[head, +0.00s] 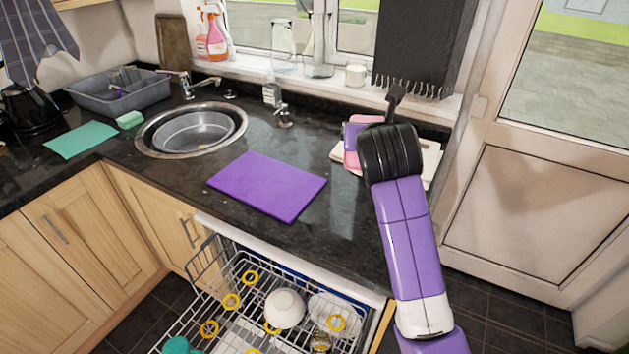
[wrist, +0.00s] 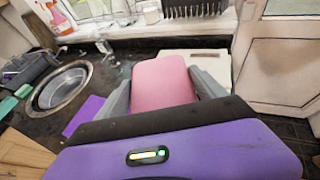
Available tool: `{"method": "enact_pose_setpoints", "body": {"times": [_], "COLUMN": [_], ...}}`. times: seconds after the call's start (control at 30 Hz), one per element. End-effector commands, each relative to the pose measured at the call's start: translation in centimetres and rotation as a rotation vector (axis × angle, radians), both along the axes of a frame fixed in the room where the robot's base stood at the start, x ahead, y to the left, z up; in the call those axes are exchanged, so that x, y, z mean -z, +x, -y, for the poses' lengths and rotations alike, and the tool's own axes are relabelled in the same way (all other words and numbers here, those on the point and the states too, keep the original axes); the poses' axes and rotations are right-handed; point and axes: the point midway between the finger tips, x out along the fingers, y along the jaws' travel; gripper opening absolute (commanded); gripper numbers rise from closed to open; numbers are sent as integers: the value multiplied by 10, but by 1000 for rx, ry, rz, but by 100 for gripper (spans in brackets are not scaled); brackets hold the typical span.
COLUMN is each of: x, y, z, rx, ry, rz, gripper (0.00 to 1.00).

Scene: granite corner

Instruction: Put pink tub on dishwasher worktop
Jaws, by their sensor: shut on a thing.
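The pink tub (wrist: 163,82) is between the two grey fingers of my gripper (wrist: 163,90) in the wrist view. My gripper is shut on it. In the head view the pink tub (head: 351,158) shows only in part, behind my dark wrist and a purple part of my gripper (head: 352,135). It is over or near a pale board at the right end of the dark worktop (head: 335,225) above the dishwasher. I cannot tell whether the tub touches the board or is held above it.
A purple mat (head: 268,186) lies left of the tub, beside the round sink (head: 192,130). The pale board (head: 432,165) lies near the window wall. The open dishwasher rack (head: 250,300) holds a white bowl (head: 284,308). Bare worktop lies between mat and board.

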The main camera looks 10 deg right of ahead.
Motion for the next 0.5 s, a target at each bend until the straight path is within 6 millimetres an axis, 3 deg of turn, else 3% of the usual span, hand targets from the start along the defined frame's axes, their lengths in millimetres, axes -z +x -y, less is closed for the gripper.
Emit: {"method": "enact_pose_setpoints", "body": {"times": [0.17,0.5], "x": [11,89], "y": [0,-1], "z": [-1,0], "rx": [-1,0], "ry": [0,1], "rz": [-3,-6], "gripper": [39,39]}}
